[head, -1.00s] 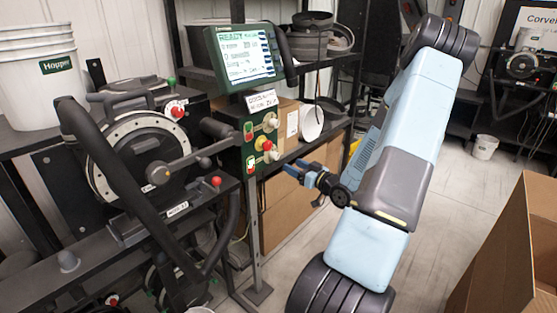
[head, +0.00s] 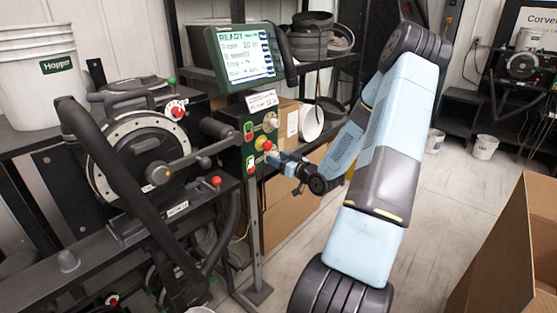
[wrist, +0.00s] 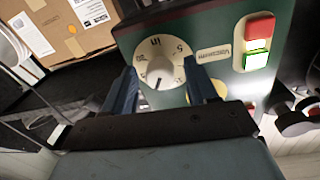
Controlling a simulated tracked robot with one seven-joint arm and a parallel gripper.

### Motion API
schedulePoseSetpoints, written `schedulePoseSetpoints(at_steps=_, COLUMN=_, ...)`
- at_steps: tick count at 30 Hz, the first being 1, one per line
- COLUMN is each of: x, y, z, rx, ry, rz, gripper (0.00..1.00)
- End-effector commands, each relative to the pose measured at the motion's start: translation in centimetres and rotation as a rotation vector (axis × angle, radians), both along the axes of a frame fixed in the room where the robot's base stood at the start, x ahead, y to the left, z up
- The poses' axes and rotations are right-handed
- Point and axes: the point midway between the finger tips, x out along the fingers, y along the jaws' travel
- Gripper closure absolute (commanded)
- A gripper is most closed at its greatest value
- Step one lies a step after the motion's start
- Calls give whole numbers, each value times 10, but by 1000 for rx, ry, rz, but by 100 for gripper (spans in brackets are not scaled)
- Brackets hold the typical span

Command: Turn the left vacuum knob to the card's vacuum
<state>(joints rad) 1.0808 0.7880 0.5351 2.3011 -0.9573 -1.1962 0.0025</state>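A cream dial knob (wrist: 157,62) with dark scale marks and a label reading Vacuum beside it sits on the green control panel (wrist: 215,28). In the wrist view it lies between and ahead of my gripper's fingers (wrist: 164,88), which are apart; contact is not clear. The upper pale knob (head: 270,121) is in plain sight. A white card (head: 262,101) with handwriting too small to read is above the knobs.
Red and green buttons (wrist: 257,42) are beside the dial. A lit screen (head: 244,54) reads READY. The seed meter (head: 140,160) stands left, shelves behind, a cardboard box (head: 510,250) right.

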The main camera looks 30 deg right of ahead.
Motion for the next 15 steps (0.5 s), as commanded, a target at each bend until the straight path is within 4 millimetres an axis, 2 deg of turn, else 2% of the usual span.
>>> schedulePoseSetpoints(at_steps=2, x=0, y=0, z=0, rx=0, ry=0, rz=0, gripper=51)
schedulePoseSetpoints(at_steps=15, x=0, y=0, z=0, rx=0, ry=0, rz=0, gripper=93)
